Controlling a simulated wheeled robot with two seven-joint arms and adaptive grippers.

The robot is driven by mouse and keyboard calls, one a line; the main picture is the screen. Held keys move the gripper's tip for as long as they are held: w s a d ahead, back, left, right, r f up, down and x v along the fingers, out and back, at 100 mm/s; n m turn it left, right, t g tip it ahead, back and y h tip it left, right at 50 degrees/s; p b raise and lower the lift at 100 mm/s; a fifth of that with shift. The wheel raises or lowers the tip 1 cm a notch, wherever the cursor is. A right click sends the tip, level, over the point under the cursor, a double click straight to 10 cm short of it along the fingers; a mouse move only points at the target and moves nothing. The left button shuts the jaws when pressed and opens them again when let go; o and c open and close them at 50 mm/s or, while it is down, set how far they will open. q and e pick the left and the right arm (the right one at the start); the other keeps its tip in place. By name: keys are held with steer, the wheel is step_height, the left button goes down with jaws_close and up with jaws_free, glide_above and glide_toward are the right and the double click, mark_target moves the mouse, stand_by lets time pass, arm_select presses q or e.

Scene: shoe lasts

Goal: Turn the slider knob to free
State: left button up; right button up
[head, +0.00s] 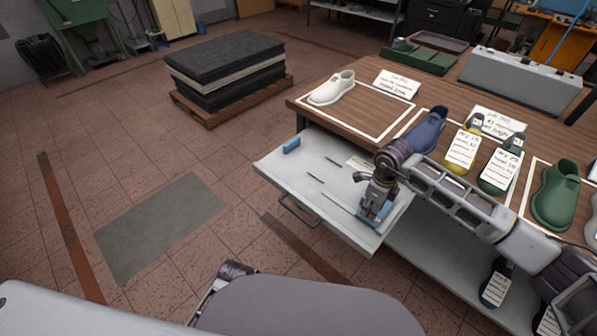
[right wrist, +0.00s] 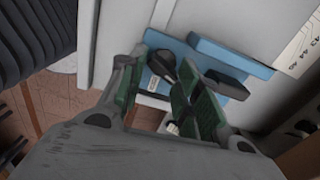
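A pale grey tray-like board (head: 318,180) sticks out from the front of the wooden table, with thin dark slots in it. A blue slider (head: 371,219) sits near its right end, partly covered by my right gripper (head: 374,208). In the right wrist view the blue slider (right wrist: 225,57) lies just past the fingertips, and a dark knob (right wrist: 188,72) shows on it. My right gripper (right wrist: 158,80) has its green-padded fingers apart at the knob; I cannot tell whether they touch it. My left gripper is not seen.
A second blue piece (head: 291,146) sits at the board's far left corner. Shoe lasts stand on the wooden table (head: 440,90), including a white one (head: 332,88) and a blue one (head: 428,128). A handle (head: 297,212) hangs below the board's front edge.

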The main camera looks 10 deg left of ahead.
steer(key=shift+r+m+p, duration=0.1)
steer(key=shift+m+p, duration=0.2)
steer(key=shift+m, duration=0.2)
step_height(320, 180, up, 12)
steer(key=r, duration=0.1)
steer(key=s+a+r+y, duration=0.2)
steer(key=a+y, duration=0.2)
steer(key=a, duration=0.3)
steer(key=s+a+r+y, duration=0.2)
steer(key=s+a+y, duration=0.1)
steer(key=a, duration=0.5)
steer(key=s+a+r+g+y, duration=0.1)
steer(key=s+a+r+y, duration=0.1)
steer(key=a+y, duration=0.3)
steer(key=shift+s+a+r+b, duration=0.15)
steer(key=shift+s+a+b, duration=0.2)
steer(key=shift+a, duration=0.8)
steer(key=shift+w, duration=0.1)
